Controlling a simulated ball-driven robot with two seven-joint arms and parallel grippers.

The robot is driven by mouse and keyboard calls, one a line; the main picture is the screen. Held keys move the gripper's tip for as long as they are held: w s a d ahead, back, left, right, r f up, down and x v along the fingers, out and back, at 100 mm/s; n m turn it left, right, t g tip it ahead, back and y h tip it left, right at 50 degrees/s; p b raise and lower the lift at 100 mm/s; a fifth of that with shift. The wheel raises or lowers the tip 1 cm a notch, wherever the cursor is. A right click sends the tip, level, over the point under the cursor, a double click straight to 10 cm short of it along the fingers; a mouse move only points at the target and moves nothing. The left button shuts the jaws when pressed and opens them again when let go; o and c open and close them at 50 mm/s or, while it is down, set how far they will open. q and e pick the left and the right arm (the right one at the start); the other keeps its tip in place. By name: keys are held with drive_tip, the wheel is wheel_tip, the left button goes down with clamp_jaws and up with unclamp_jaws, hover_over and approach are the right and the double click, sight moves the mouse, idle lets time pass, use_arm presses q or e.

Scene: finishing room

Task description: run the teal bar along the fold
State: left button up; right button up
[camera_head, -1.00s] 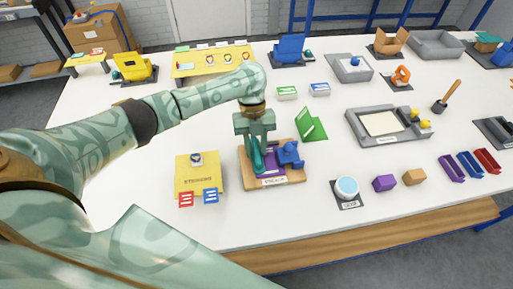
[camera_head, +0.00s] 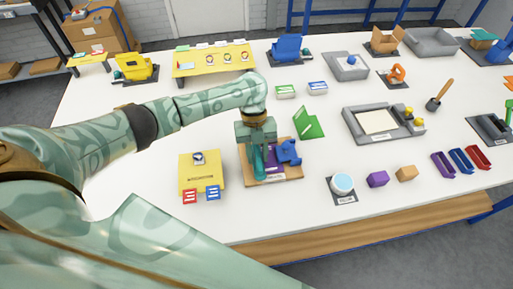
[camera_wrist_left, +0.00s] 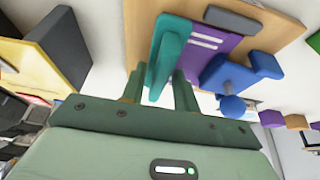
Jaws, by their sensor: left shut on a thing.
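My left gripper (camera_head: 257,147) is shut on the teal bar (camera_head: 259,163), above the wooden board (camera_head: 294,171) near the table's front. In the left wrist view the teal bar (camera_wrist_left: 168,50) stands out beyond the fingers, beside the left edge of the purple card (camera_wrist_left: 210,42). The purple card (camera_head: 270,156) lies on the board, partly hidden by the bar and gripper. I cannot make out the fold line or whether the bar touches the card. A blue clamp-like part (camera_head: 290,150) stands at the board's right. My right gripper is out of view.
A yellow box (camera_head: 203,172) with red and blue tags is left of the board. A green folded card (camera_head: 309,123) stands behind it. A round pale pot (camera_head: 342,184), a purple block (camera_head: 377,179) and a tan block (camera_head: 406,174) are to the right. White table lies bare between them.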

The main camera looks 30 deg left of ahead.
use_arm(q)
drive_tip(key=shift+s+d+p, duration=0.35)
drive_tip(key=shift+s+p, duration=0.1)
drive_tip(key=shift+w+a+b, duration=0.3)
drive_tip(key=shift+w+a, duration=0.3)
drive_tip(key=shift+w, duration=0.25)
drive_tip(key=shift+w+a+b, duration=0.3)
drive_tip(key=shift+w+a, duration=0.3)
drive_tip(key=shift+w, duration=0.2)
wheel_tip(320, 180, up, 7)
drive_tip(key=p, duration=0.7)
